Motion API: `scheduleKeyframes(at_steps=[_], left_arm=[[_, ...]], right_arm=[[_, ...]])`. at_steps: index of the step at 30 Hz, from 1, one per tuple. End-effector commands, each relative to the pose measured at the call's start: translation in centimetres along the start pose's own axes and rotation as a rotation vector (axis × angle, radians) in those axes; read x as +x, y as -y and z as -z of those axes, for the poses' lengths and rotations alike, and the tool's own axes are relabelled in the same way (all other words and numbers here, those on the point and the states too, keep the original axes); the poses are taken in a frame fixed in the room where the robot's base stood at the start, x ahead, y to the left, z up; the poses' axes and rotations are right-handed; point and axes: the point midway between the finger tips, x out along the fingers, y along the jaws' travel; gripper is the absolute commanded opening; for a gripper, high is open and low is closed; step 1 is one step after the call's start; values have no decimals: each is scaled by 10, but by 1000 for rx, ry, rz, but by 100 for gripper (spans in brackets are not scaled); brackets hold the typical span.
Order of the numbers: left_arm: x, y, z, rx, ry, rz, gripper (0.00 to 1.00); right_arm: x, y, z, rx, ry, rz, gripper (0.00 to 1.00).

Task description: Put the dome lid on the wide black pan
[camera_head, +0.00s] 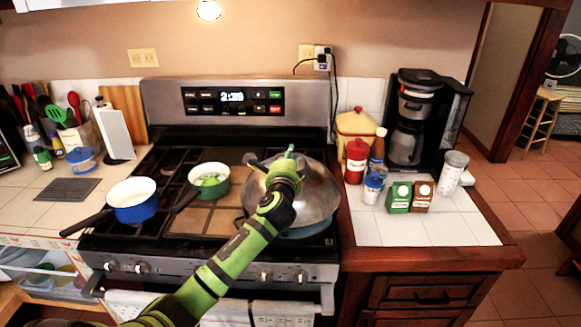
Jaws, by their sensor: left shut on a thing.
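The dome lid (318,195) is a large shiny grey metal dome at the right front of the stove. My left gripper (274,162) is at the lid's top and shut on it; my wrist and forearm hide the grip and part of the lid. Beneath the lid a dark, bluish pan edge (310,234) shows, which looks like the wide pan. The lid appears over this pan, but I cannot tell whether it rests fully on the rim. My right gripper is out of view.
Right of the stove, the counter holds a red bottle (355,162), small cartons (399,197) and a coffee maker (411,130). The counter's front right is clear.

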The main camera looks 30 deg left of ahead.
Motion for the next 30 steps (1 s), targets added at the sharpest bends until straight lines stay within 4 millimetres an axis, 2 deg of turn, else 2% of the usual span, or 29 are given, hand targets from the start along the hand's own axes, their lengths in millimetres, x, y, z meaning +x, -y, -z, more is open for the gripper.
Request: scheduleKeyframes(at_steps=[7,21,22,23,24,30], left_arm=[[0,-32,0,0,0,-1,0],[0,-41,1,-1,-1,3,0],[0,-44,1,0,0,-3,20],[0,-43,1,0,0,-3,32],[0,-43,1,0,0,-3,39],[0,-43,0,0,0,-3,39]], right_arm=[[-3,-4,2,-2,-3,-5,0],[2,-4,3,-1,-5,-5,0],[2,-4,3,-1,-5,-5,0],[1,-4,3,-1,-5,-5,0],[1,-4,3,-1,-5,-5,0],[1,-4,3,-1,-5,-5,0]])
